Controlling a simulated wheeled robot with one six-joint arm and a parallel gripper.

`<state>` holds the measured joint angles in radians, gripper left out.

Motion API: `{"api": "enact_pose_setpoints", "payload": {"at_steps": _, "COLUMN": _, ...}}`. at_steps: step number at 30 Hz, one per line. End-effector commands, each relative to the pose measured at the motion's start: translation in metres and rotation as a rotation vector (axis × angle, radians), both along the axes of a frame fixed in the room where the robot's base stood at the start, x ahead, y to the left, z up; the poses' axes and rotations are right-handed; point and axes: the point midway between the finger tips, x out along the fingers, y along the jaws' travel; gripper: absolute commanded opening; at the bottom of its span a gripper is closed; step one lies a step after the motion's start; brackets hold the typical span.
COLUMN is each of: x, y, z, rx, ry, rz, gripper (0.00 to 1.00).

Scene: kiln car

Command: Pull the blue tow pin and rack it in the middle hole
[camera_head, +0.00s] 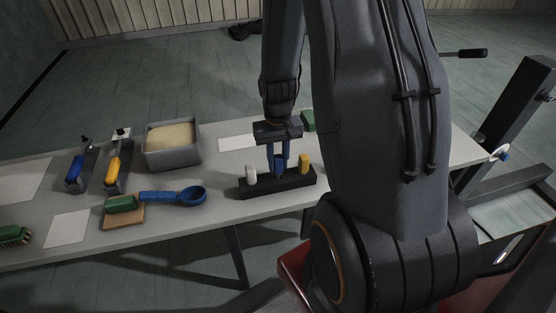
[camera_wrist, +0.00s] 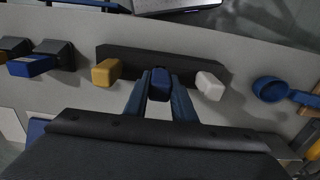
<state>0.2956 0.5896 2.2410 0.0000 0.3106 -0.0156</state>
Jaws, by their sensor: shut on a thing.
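A dark rack block (camera_head: 277,185) lies on the grey table, and it also shows in the wrist view (camera_wrist: 200,62). A white-handled pin (camera_head: 251,174) stands at one end and a yellow-handled pin (camera_head: 304,162) at the other. My gripper (camera_head: 278,167) points down over the middle of the rack and is shut on the blue tow pin (camera_head: 279,164). In the wrist view the blue pin's handle (camera_wrist: 160,83) sits between my two fingers, between the yellow and white handles. The pin's lower end is hidden, so I cannot tell how deep it sits in the middle hole.
A blue scoop (camera_head: 190,195), a green-topped block (camera_head: 122,204) and a grey bin of pale grains (camera_head: 171,147) are left of the rack. Blue-handled (camera_head: 75,173) and yellow-handled (camera_head: 113,171) tools lie farther left. A dark frame (camera_head: 515,115) stands at right. My arm hides part of the table.

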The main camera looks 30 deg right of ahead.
Motion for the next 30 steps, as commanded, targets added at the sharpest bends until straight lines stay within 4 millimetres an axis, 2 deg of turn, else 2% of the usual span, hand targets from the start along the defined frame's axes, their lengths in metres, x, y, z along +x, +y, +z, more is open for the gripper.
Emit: {"api": "enact_pose_setpoints", "payload": {"at_steps": 30, "x": 0.000, "y": 0.000, "z": -0.020, "rx": 0.000, "ry": 0.000, "rz": 0.000, "gripper": 0.00}}
